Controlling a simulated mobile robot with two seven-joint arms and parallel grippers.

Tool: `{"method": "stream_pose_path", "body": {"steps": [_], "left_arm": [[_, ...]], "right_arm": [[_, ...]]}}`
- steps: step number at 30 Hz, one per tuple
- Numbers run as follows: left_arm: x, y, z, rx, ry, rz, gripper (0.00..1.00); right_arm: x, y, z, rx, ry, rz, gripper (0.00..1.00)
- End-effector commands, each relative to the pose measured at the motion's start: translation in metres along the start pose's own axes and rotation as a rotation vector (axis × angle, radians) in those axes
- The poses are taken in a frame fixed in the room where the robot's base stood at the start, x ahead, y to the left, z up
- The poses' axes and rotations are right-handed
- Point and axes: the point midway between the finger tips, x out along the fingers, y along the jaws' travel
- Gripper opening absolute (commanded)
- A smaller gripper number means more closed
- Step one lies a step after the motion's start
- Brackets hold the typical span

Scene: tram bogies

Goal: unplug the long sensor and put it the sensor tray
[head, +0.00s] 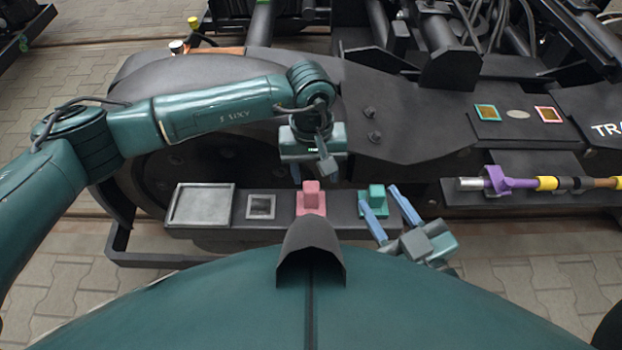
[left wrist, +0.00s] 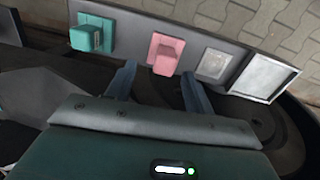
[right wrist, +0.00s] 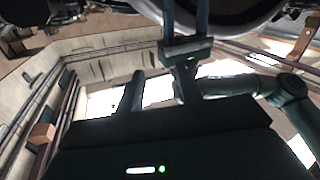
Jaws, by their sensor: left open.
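No part is clearly marked as the long sensor. A rod with a silver tip, yellow bands and a purple clamp (head: 497,181) lies at the right in the head view. A shallow silver tray (head: 176,206) is at the left end of the dark shelf; it also shows in the left wrist view (left wrist: 236,88). A pink block (head: 311,200) and a teal block (head: 371,200) stand on the shelf. My left gripper (head: 311,172) is open and empty above the pink block, which shows ahead of its fingers (left wrist: 158,74). My right gripper (head: 388,206) is open near the teal block.
A grey square plate (head: 261,206) sits between the tray and the pink block. Green-framed (head: 487,113) and pink-framed (head: 549,115) squares are on the bogie frame. A white-topped knob (head: 177,47) and a yellow-topped one (head: 194,23) are at upper left.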

Motion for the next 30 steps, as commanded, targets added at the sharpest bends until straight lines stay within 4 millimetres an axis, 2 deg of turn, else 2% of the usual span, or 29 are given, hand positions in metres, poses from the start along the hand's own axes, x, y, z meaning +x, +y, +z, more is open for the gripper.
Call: {"method": "stream_pose_path", "body": {"steps": [4,14,19,23,30], "left_arm": [[0.006,-0.008,-0.004,0.036,0.025,-0.051,0.53],[0.006,-0.008,-0.003,0.036,0.024,-0.05,0.53],[0.012,-0.008,-0.003,0.035,0.023,-0.049,0.53],[0.023,-0.009,-0.003,0.034,0.022,-0.049,0.53],[0.056,-0.01,-0.004,0.035,0.022,-0.047,0.53]], "right_arm": [[-0.004,-0.004,0.002,0.009,0.004,-0.002,0.36],[-0.004,-0.004,0.001,0.008,0.004,-0.002,0.36],[-0.004,-0.004,0.002,0.004,0.02,-0.003,0.36],[-0.003,-0.007,0.003,-0.008,0.053,-0.006,0.36],[-0.004,-0.014,0.003,-0.031,0.152,-0.024,0.36]]}}
